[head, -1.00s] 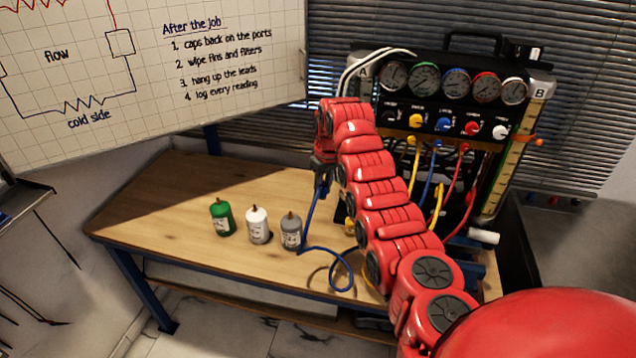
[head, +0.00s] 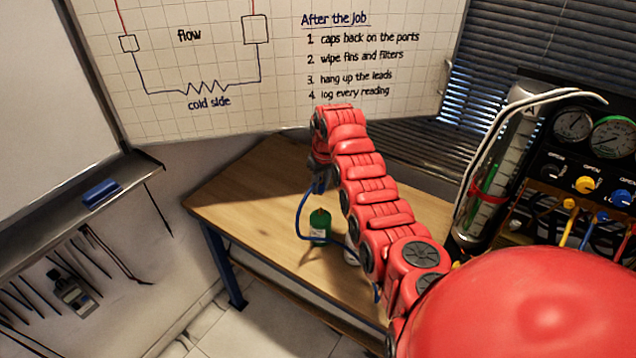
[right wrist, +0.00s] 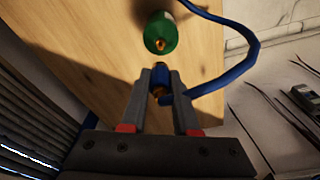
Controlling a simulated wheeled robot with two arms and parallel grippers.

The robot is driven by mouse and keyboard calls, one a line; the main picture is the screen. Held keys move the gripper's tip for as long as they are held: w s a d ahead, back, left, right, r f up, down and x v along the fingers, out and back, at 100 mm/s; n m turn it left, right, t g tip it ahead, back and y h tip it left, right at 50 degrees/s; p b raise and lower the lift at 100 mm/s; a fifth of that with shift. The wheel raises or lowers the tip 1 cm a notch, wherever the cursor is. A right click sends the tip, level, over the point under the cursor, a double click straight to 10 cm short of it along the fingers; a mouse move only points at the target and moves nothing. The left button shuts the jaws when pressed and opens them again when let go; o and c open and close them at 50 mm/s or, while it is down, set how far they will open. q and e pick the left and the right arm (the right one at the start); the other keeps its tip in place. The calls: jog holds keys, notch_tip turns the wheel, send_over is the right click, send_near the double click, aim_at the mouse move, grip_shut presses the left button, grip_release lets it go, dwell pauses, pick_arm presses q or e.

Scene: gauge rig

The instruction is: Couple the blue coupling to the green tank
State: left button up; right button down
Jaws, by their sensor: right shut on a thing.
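The green tank (head: 320,226) stands upright on the wooden bench, its brass top facing up. It also shows in the right wrist view (right wrist: 160,33), just beyond my fingertips. My right gripper (head: 320,180) is above and slightly behind the tank in the head view. In the right wrist view my right gripper (right wrist: 161,78) is shut on the blue coupling (right wrist: 160,76), whose blue hose (right wrist: 240,62) curves off to the right. The coupling and the tank's top are apart. In the head view the coupling is mostly hidden by the gripper. My left gripper is not in view.
A white tank (head: 350,247) is mostly hidden behind my right arm. The gauge rig (head: 570,160) stands at the right. The bench top (head: 240,195) is clear left of the green tank. A whiteboard (head: 220,90) rises behind, and a tray with a blue eraser (head: 101,193) is at the left.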

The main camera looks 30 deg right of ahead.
aim_at(322, 192)
jog(key=shift+s, duration=0.1)
jog(key=shift+f+b, duration=0.2)
jog(key=shift+b, duration=0.35)
jog(key=shift+f+b, duration=1.2)
jog(key=shift+f, duration=1.2)
jog(key=shift+b, duration=0.3)
jog(key=shift+b, duration=0.3)
